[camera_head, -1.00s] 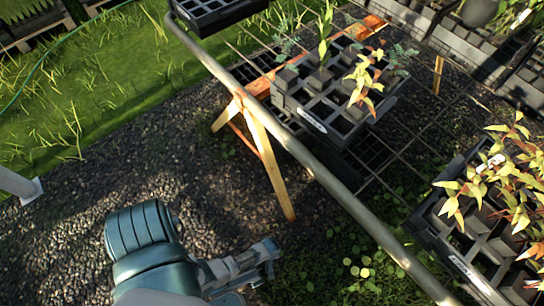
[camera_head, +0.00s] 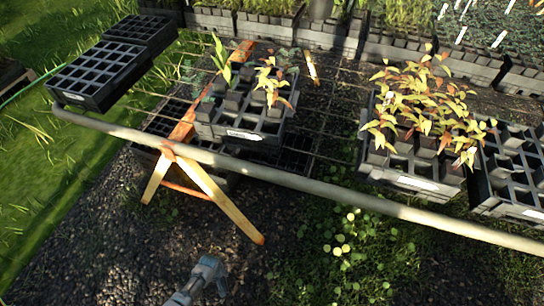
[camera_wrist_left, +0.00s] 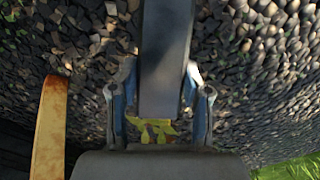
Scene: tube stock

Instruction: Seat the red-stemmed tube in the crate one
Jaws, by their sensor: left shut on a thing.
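My left gripper (camera_head: 210,277) is low at the bottom of the head view, in front of the bench and below its rail. In the left wrist view its fingers (camera_wrist_left: 160,105) are shut on a dark grey tube (camera_wrist_left: 165,55). Yellow-green leaves (camera_wrist_left: 155,128) show between the fingers; the stem colour cannot be told. A labelled crate (camera_head: 243,134) holds a few tubes with green and orange-leaved plants and has empty cells. Another labelled crate (camera_head: 412,181) holds several yellow-orange plants. The label text is too small to read. My right gripper is out of view.
A grey rail (camera_head: 330,194) runs along the bench front, above an orange wooden trestle (camera_head: 225,208). Empty black trays (camera_head: 95,75) stand at left, and another labelled crate (camera_head: 515,208) at far right. Mesh bench top (camera_head: 325,120) between the crates is clear.

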